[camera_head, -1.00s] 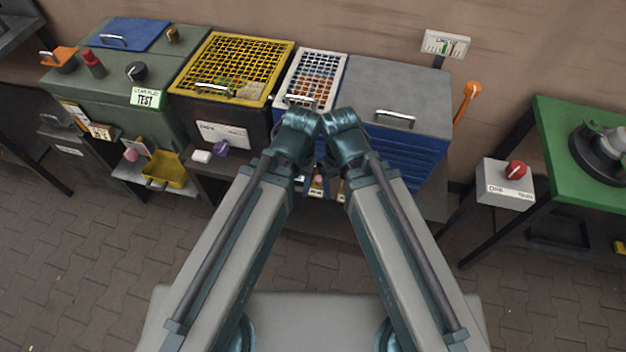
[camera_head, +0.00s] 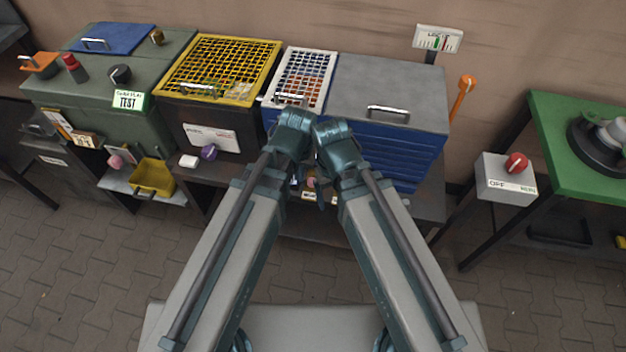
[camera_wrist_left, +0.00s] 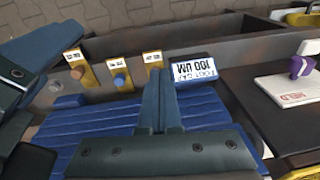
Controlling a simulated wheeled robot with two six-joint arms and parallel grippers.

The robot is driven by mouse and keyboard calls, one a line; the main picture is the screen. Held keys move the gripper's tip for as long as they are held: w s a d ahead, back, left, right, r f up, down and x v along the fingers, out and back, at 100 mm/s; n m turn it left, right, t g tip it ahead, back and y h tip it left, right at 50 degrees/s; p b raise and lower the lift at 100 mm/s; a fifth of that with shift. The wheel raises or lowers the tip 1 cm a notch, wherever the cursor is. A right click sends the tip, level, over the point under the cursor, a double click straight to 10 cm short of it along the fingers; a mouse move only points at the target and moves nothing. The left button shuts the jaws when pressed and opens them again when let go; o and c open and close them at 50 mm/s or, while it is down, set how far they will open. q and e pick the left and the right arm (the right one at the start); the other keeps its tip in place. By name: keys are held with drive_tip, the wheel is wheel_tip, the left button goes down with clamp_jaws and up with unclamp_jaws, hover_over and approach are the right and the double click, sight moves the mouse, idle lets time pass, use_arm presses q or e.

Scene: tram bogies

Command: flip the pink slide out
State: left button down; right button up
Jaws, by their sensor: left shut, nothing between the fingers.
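My left gripper (camera_wrist_left: 160,98) is shut with nothing between its fingers, in the left wrist view. It hangs over a blue ribbed surface (camera_wrist_left: 110,122), beside a white label (camera_wrist_left: 198,71). Beyond the fingers are yellow plates with small knobs, one pinkish (camera_wrist_left: 77,72) and one blue (camera_wrist_left: 118,78). In the head view a small pink piece (camera_head: 311,183) shows between my arms, below the blue cabinet. Another pink knob (camera_head: 115,158) is on the shelf at left. I cannot tell which is the pink slide. My right gripper is mostly hidden by its arm.
A grey-topped blue cabinet (camera_head: 390,95), a white grid box (camera_head: 303,68) and a yellow grid box (camera_head: 220,66) stand behind my arms. A yellow tray (camera_head: 153,178) is at left. A green table (camera_head: 575,170) with a red-knob switch box (camera_head: 505,180) is at right.

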use_arm(q)
drive_tip(key=t+h+b, duration=0.1)
drive_tip(key=t+b, duration=0.1)
drive_tip(key=b, duration=0.2)
hover_over(311, 188)
wheel_tip(311, 188, down, 5)
drive_tip(key=shift+w+n, duration=0.15)
drive_tip(key=shift+n, duration=0.25)
use_arm(e)
wheel_tip(311, 188, down, 6)
use_arm(q)
drive_tip(key=shift+f+b, duration=0.15)
drive_tip(key=shift+b, duration=0.15)
use_arm(e)
drive_tip(key=shift+f, duration=0.2)
use_arm(q)
drive_tip(key=b+x, duration=0.9)
drive_tip(key=x, duration=0.1)
drive_tip(key=shift+d, duration=0.1)
use_arm(e)
wheel_tip(311, 188, down, 9)
drive_tip(key=shift+f, duration=0.15)
use_arm(q)
drive_tip(key=s, duration=0.2)
drive_tip(key=s+a, duration=0.1)
drive_tip(key=s, duration=0.2)
drive_tip(key=shift+s, duration=0.1)
